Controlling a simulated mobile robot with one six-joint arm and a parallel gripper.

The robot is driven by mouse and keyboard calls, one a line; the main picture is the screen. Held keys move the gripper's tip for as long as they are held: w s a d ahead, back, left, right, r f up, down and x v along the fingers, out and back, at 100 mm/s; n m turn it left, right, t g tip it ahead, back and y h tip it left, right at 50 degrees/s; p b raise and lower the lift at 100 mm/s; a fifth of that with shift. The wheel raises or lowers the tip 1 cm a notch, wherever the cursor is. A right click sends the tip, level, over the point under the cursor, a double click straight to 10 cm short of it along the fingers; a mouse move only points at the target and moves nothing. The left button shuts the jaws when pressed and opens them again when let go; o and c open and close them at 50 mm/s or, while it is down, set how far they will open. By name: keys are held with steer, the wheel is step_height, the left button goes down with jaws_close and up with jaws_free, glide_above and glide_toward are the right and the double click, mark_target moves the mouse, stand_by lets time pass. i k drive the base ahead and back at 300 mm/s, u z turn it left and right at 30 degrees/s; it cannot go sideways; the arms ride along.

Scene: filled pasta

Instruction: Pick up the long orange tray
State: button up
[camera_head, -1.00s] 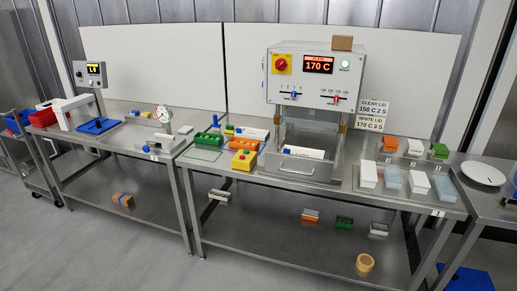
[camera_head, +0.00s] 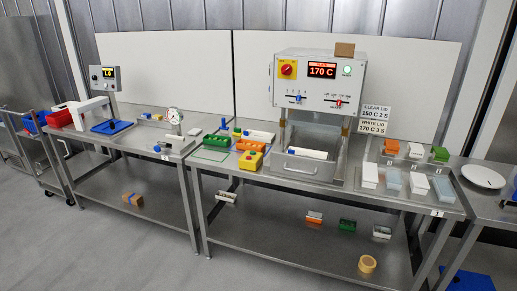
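An orange tray (camera_head: 249,145) lies on the steel bench top, left of the heated press. It looks long and low, with dark openings in its top. A green tray (camera_head: 215,140) lies just left of it, and a yellow box with a red button (camera_head: 250,160) stands close in front of it. A smaller orange item (camera_head: 391,147) stands at the back of the right-hand rack, and an orange-and-white tray (camera_head: 314,217) sits on the lower shelf. My gripper is not in view.
The press (camera_head: 318,80) reads 170 C, with an open drawer (camera_head: 303,168) below. A dial gauge (camera_head: 174,117) stands left of the trays. White and clear stacks (camera_head: 394,180) fill the right rack. A tape roll (camera_head: 367,264) lies on the lower shelf. The floor in front is clear.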

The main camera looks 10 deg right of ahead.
mark_target(242, 144)
steer(key=u, duration=0.1)
steer(key=i, duration=0.95)
steer(key=z, duration=0.1)
steer(key=k, duration=0.7)
steer(key=u, duration=0.2)
steer(key=i, duration=0.55)
steer(key=u, duration=0.55)
steer(key=i, duration=0.85)
steer(key=u, duration=0.3)
